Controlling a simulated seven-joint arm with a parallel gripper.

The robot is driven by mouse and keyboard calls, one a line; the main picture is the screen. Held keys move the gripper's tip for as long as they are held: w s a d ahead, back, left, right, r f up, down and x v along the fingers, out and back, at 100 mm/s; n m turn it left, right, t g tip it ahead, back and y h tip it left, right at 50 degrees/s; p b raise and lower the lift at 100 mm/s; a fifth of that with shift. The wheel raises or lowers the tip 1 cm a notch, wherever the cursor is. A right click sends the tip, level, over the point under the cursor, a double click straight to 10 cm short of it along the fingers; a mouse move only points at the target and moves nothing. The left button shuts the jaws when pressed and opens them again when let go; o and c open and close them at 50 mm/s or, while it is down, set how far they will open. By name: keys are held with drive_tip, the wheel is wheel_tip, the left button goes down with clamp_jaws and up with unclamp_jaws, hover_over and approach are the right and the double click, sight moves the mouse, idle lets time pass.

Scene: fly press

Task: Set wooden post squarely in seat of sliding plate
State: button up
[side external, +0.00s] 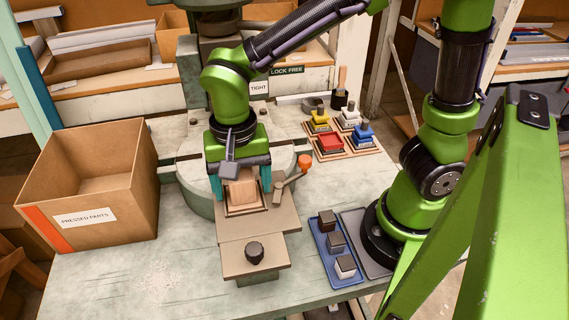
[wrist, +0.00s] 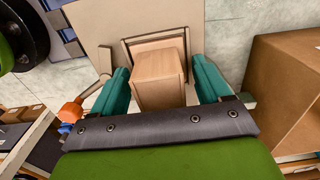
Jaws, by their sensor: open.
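The wooden post (side external: 243,192) is a pale block standing at the square, dark-rimmed seat (side external: 246,211) of the sliding plate (side external: 258,236). In the wrist view the post (wrist: 158,80) stands near the middle, with part of the seat's rim (wrist: 155,38) showing beyond it. The post hides much of the seat, so I cannot tell whether its foot is fully down inside. My gripper (side external: 239,181) is over the post with its teal fingers apart, one on each side. In the wrist view gaps show between the post and both fingers.
An orange-tipped lever (side external: 304,161) is right of the seat, and a dark knob (side external: 255,252) is on the plate's front. A cardboard box (side external: 90,190) stands at left. A blue tray (side external: 337,245) with several blocks and colored stacked pieces (side external: 330,142) are at right.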

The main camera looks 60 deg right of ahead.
sight(242, 173)
wheel_tip(242, 173, up, 12)
drive_tip(key=shift+f, duration=0.15)
drive_tip(key=s+d+n+t+y, duration=0.1)
drive_tip(key=s+d+n+t, duration=0.1)
drive_tip(key=d, duration=0.4)
drive_tip(key=s+d+f+n+t+y, duration=0.1)
drive_tip(key=s+d+n+t, duration=0.1)
drive_tip(key=d+t, duration=0.3)
drive_tip(key=shift+d+f+n, duration=0.2)
drive_tip(key=shift+d+n, duration=0.3)
drive_tip(key=shift+d, duration=0.55)
drive_tip(key=shift+c, duration=0.2)
